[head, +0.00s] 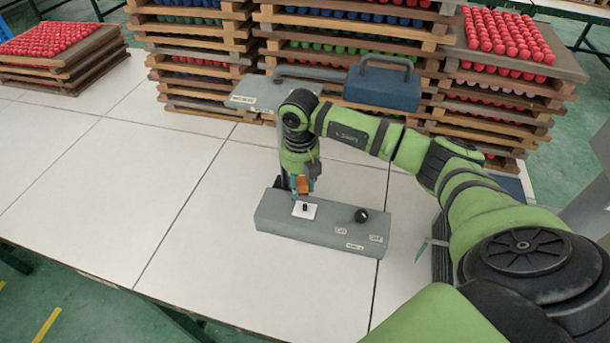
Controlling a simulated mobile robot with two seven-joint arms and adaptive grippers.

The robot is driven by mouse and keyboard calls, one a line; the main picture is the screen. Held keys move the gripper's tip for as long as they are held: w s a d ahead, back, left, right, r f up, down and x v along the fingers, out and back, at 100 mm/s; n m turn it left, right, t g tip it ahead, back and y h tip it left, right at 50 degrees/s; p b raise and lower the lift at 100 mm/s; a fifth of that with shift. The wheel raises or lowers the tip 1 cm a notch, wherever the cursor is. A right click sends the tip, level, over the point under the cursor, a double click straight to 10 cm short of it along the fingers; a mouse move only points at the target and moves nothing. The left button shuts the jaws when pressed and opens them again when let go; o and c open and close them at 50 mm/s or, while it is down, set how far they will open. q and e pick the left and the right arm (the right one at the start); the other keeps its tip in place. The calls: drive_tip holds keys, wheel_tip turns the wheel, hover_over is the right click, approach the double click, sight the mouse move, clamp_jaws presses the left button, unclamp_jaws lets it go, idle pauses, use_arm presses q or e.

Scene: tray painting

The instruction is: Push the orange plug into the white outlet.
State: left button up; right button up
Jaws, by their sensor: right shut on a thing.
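The orange plug (302,184) is in my right gripper (303,188), which is shut on it. The gripper points down just above and behind the white outlet (305,211). The outlet is a small white square with a dark mark on the top of a grey box (330,238), near its left end. The plug's lower end is too small to make out, so I cannot tell whether it touches the outlet. My left gripper is not in view.
A black knob (361,215) and small labels are on the right half of the grey box. A blue case (383,86) and stacked wooden trays (190,45) with coloured balls stand behind. The white table (110,200) is clear at left.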

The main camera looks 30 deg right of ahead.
drive_tip(key=m, duration=0.1)
drive_tip(key=d+m, duration=0.1)
drive_tip(key=m, duration=0.1)
drive_tip(key=shift+d+f, duration=0.2)
drive_tip(key=shift+f, duration=0.05)
drive_tip(key=b, duration=0.3)
hover_over(305, 205)
drive_tip(key=shift+f, duration=2.1)
drive_tip(key=shift+f+b, duration=0.4)
drive_tip(key=shift+f, duration=0.2)
drive_tip(key=shift+f+b, duration=0.9)
drive_tip(key=shift+f, duration=0.3)
drive_tip(key=o, duration=1.6)
drive_tip(key=shift+o, duration=0.2)
drive_tip(key=shift+r, duration=0.1)
